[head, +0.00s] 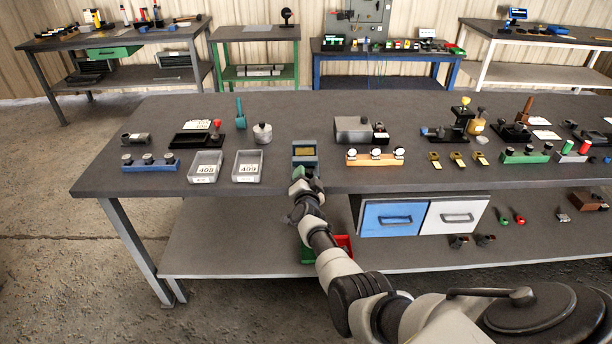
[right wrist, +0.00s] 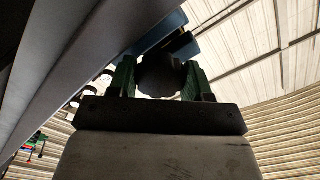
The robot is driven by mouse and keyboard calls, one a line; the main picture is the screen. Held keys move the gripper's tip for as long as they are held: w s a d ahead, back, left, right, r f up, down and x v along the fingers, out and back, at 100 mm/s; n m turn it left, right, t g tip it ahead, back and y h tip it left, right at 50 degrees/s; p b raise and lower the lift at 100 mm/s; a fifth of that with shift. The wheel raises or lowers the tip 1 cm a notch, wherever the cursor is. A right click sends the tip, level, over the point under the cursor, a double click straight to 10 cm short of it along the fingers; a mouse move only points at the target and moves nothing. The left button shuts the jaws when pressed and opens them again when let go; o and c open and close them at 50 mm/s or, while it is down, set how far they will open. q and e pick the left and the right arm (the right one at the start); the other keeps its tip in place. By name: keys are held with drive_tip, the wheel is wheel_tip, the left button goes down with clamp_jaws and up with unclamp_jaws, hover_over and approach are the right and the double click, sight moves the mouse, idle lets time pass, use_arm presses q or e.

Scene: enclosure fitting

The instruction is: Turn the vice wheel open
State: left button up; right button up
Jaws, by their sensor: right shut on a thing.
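My right gripper (head: 306,183) is at the vice's front, just off the bench edge. In the right wrist view my right gripper (right wrist: 160,80) has its green fingers on both sides of the dark round wheel (right wrist: 158,76), shut on it. The blue vice body (right wrist: 170,32) shows beyond the wheel. In the head view the gripper and arm hide the wheel. My left gripper is not in view.
Grey bins 408 (head: 206,168) and 409 (head: 247,167) stand left of the vice. An orange rack (head: 375,158) with white round tops is to its right. Blue and white drawers (head: 393,217) hang below the bench top. Green and red bins sit on the lower shelf.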

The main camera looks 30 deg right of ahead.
drive_tip(key=n+p, duration=0.1)
drive_tip(key=n, duration=0.4)
drive_tip(key=shift+a+f+n, duration=0.1)
drive_tip(key=shift+f+n, duration=0.05)
drive_tip(key=shift+n, duration=0.25)
idle(0.4)
drive_tip(key=o, duration=0.9)
drive_tip(key=shift+s, duration=0.1)
drive_tip(key=p+v, duration=0.2)
drive_tip(key=v, duration=0.8)
drive_tip(key=shift+s+a+p, duration=0.25)
drive_tip(key=shift+p, duration=0.15)
